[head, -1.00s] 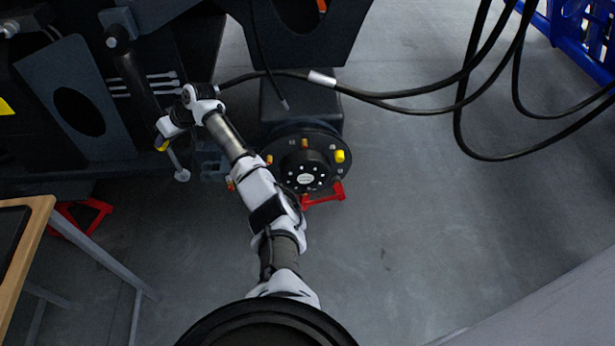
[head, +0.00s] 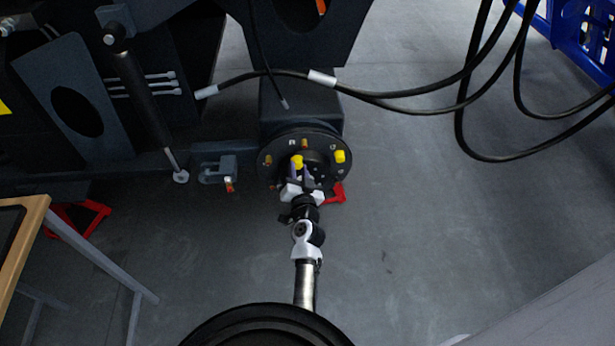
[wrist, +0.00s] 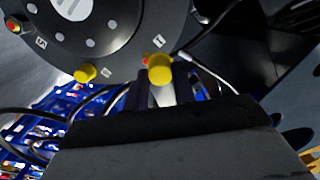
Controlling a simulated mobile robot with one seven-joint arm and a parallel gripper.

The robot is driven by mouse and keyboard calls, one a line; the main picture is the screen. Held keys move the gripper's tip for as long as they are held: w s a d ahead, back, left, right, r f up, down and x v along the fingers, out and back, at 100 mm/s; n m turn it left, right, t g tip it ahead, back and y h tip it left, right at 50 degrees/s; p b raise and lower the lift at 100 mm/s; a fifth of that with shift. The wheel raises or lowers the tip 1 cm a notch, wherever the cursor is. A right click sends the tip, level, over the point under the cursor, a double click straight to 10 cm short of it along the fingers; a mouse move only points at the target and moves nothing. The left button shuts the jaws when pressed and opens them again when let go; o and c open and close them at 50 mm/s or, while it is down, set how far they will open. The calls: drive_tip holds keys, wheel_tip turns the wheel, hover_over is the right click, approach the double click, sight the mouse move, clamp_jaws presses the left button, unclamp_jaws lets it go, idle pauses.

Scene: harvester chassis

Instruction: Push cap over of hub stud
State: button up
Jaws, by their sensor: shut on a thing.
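The black wheel hub (head: 329,178) faces me, with numbers around its rim. It also shows at the upper left of the wrist view (wrist: 110,50). Copper-coloured studs stick out of it, one at the top (head: 304,144) and one at the left (head: 267,160). A yellow cap (head: 340,156) sits on the hub's right side in the head view; in the wrist view it appears lower left (wrist: 85,73). My gripper (head: 298,174) is shut on another yellow cap (head: 297,161), in front of the hub. In the wrist view the held cap (wrist: 160,68) is beside a reddish stud tip (wrist: 146,58); I cannot tell the gap.
A red stand (head: 338,193) is under the hub. A grey bracket (head: 217,170) and a cylinder (head: 140,90) are left of it. Black hoses (head: 400,97) hang at the right. A wooden-edged table (head: 22,245) stands at the lower left. Floor right of the hub is clear.

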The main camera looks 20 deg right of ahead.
drive_tip(key=shift+s+d+f+m+h, duration=0.25)
drive_tip(key=shift+s+d+m+h, duration=0.15)
drive_tip(key=shift+s+d+h, duration=0.5)
drive_tip(key=shift+s, duration=0.3)
drive_tip(key=shift+b+x, duration=0.6)
drive_tip(key=shift+x, duration=2.5)
drive_tip(key=shift+w, duration=0.4)
drive_tip(key=shift+b+x, duration=0.5)
drive_tip(key=shift+x, duration=0.75)
drive_tip(key=shift+w, duration=0.1)
